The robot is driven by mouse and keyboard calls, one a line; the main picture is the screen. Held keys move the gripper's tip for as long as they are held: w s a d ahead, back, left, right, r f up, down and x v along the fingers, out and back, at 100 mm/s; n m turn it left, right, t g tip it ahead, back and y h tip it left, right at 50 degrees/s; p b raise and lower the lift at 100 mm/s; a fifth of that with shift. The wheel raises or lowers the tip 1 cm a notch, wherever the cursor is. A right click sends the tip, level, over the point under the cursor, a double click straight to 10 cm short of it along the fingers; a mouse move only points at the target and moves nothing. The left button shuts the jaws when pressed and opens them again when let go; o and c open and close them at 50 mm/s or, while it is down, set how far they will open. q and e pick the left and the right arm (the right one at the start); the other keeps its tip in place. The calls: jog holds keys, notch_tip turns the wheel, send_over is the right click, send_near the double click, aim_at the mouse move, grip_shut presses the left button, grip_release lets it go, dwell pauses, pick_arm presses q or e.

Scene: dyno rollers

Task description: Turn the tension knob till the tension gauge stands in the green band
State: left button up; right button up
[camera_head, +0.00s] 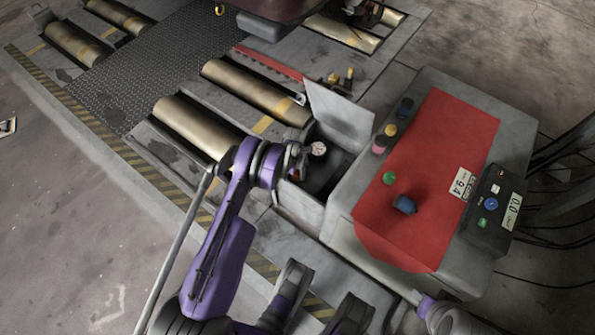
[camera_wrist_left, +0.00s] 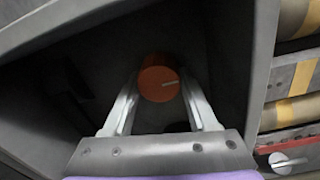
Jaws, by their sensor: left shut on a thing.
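The tension knob (camera_wrist_left: 159,84) is orange-red and round, with a pale pointer line running towards the right in the left wrist view. The fingers of my left gripper (camera_wrist_left: 160,100) are on either side of it and shut on it. In the head view my left gripper (camera_head: 296,168) reaches into an open grey box, and the knob is largely hidden there. The tension gauge (camera_head: 318,149) is a small white dial beside the gripper. Its needle and green band are too small to read.
The box's lid (camera_head: 340,112) stands open behind the gauge. To the right is a grey cabinet (camera_head: 345,240) with a red cloth (camera_head: 440,150), coloured knobs and a display unit (camera_head: 493,208). Metal rollers (camera_head: 197,127) lie to the left. Dark box walls surround the knob closely.

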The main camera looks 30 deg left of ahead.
pick_arm(q)
jog(key=shift+n, duration=0.3)
jog(key=n, duration=0.3)
jog(key=shift+a+n, duration=0.1)
jog(key=shift+n, duration=2.5)
jog(key=o, duration=1.4)
jog(key=shift+c, duration=0.2)
notch_tip(320, 180, up, 11)
jog(key=p, duration=0.3)
jog(key=shift+a, duration=0.2)
